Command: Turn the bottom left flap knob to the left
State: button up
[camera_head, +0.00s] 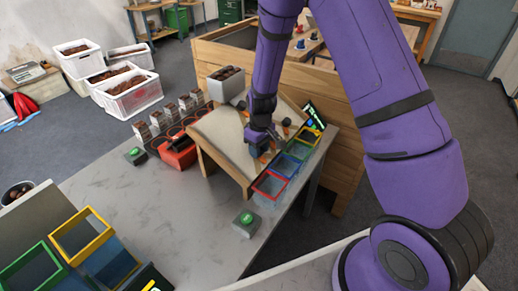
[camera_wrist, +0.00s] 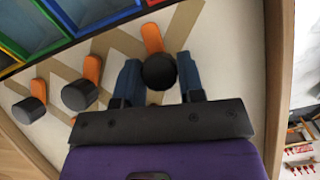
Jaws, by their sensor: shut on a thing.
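The sloping pale board (camera_head: 222,132) with a wooden frame stands on the grey table. In the wrist view, several black knobs with orange flaps show on the board (camera_wrist: 225,50). My gripper (camera_head: 260,148) is low over the board. In the wrist view, my gripper (camera_wrist: 160,85) has its two blue-grey fingers on either side of one black knob (camera_wrist: 158,72), shut on it. This knob's orange flap (camera_wrist: 152,38) points up in that view, toward the coloured bins. Two other knobs (camera_wrist: 80,96) (camera_wrist: 28,111) lie to its left, free. My arm partly hides the board in the head view.
Coloured bins, red (camera_head: 268,184), blue and others, line the board's lower right edge. A red container (camera_head: 178,153) and a row of small bags stand left of the board. A green button box (camera_head: 246,223) is in front. The middle of the table (camera_head: 165,220) is clear.

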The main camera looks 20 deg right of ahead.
jog(key=shift+d+m, duration=0.1)
jog(key=shift+m, duration=0.2)
jog(key=m+y, duration=0.1)
jog(key=m, duration=0.1)
jog(key=shift+w+d+m+g+y, duration=0.1)
jog(key=shift+m+g+y, duration=0.3)
jog(key=shift+m+y, duration=0.9)
jog(key=shift+m, duration=0.8)
jog(key=o, duration=0.9)
jog(key=shift+r, duration=0.1)
jog(key=v, duration=1)
jog(key=shift+d+r, duration=0.25)
